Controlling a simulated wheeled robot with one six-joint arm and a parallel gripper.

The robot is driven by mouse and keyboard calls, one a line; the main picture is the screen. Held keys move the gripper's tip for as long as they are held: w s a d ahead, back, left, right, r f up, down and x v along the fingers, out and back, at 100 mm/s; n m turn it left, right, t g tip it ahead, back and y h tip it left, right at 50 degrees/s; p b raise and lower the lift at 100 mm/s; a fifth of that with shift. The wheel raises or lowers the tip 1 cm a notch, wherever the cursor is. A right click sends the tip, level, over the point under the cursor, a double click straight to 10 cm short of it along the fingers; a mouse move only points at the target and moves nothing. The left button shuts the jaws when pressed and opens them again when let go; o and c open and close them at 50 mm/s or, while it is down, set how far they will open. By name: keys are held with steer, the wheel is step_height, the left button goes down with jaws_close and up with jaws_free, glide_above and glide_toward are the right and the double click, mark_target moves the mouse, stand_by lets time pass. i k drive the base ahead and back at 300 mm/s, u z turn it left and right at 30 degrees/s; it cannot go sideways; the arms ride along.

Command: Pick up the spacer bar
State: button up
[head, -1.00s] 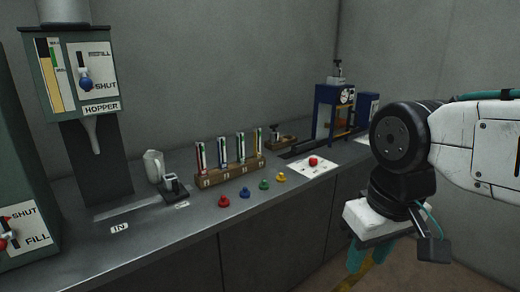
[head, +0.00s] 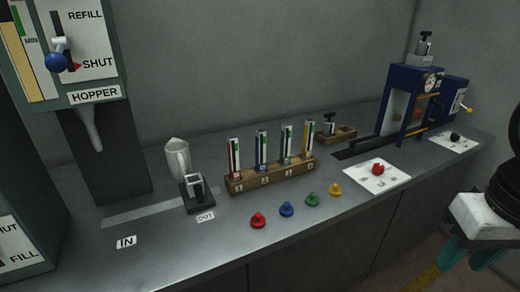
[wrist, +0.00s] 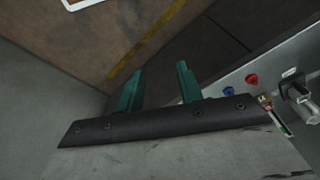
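My gripper (head: 465,258) is at the right edge of the head view, in front of the bench and off its top. In the wrist view its two teal fingers (wrist: 160,75) stand apart with nothing between them, so it is open and empty. No thing in view is plainly a spacer bar. A small wooden holder (head: 347,137) with a dark, silver-topped piece (head: 329,124) stands on the bench behind the tube rack, but I cannot tell if it bears on the bar.
A wooden rack (head: 272,180) holds several coloured tubes. Coloured knobs (head: 287,209) line the front edge. A blue press (head: 408,105), white pad with red knob (head: 363,180), metal jug (head: 178,158), black OUT block (head: 196,192) and hopper (head: 75,50) share the bench. Floor in front is clear.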

mark_target(261, 134)
steer(key=u, duration=0.45)
steer(key=i, duration=0.9)
steer(key=u, duration=0.6)
